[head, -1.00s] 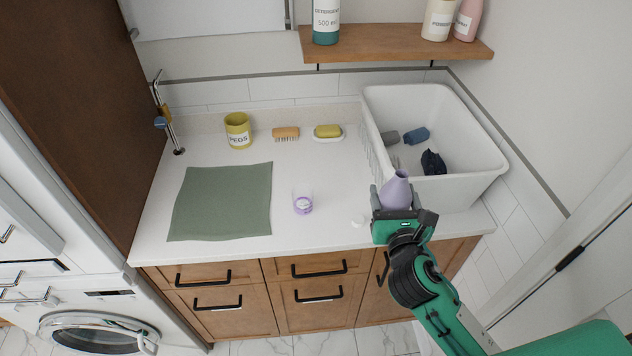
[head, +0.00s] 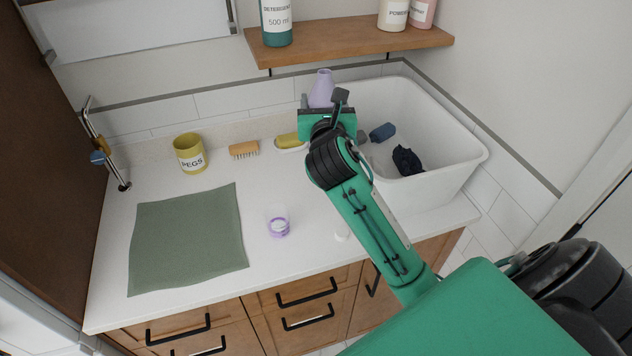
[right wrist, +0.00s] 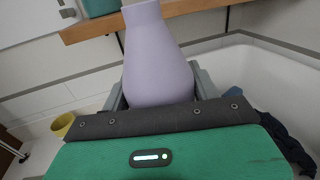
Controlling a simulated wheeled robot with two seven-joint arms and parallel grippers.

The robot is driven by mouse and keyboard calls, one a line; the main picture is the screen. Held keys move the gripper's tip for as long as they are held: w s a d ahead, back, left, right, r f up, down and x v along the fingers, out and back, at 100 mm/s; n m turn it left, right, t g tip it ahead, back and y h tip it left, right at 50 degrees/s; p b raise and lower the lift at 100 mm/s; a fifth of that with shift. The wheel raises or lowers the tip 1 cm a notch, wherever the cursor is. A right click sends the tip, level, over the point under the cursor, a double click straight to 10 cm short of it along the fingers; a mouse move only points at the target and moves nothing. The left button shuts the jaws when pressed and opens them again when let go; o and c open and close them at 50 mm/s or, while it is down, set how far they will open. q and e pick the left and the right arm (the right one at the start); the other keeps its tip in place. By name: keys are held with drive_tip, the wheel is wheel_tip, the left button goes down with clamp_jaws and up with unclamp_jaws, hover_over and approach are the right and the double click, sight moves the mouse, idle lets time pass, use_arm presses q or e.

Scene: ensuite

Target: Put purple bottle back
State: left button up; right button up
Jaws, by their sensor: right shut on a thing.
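The purple bottle (head: 321,88) is pale lilac with a narrow neck and no cap on it. My right gripper (head: 326,108) is shut on it and holds it upright in the air, below the wooden shelf (head: 350,48) and near the back left rim of the white tub. In the right wrist view the bottle (right wrist: 157,60) stands between the fingers, with the shelf edge (right wrist: 178,12) behind its neck. The bottle's lower part is hidden by my gripper. My left gripper is not in view.
The shelf holds a teal detergent bottle (head: 277,22), a cream container (head: 393,14) and a pink bottle (head: 422,13), with a gap between. The tub (head: 455,178) holds dark cloths.

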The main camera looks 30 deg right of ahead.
wheel_tip(320, 180, down, 13)
drive_tip(key=shift+s+r, duration=0.1)
drive_tip(key=shift+r, duration=0.1)
drive_tip(key=shift+f+b, duration=0.5)
drive_tip(key=shift+f, duration=2.25)
drive_tip(key=o, duration=1.7)
drive_tip(key=shift+f, duration=0.1)
drive_tip(key=shift+c, duration=0.2)
drive_tip(key=b+v, duration=0.2)
drive_tip(key=v, duration=1)
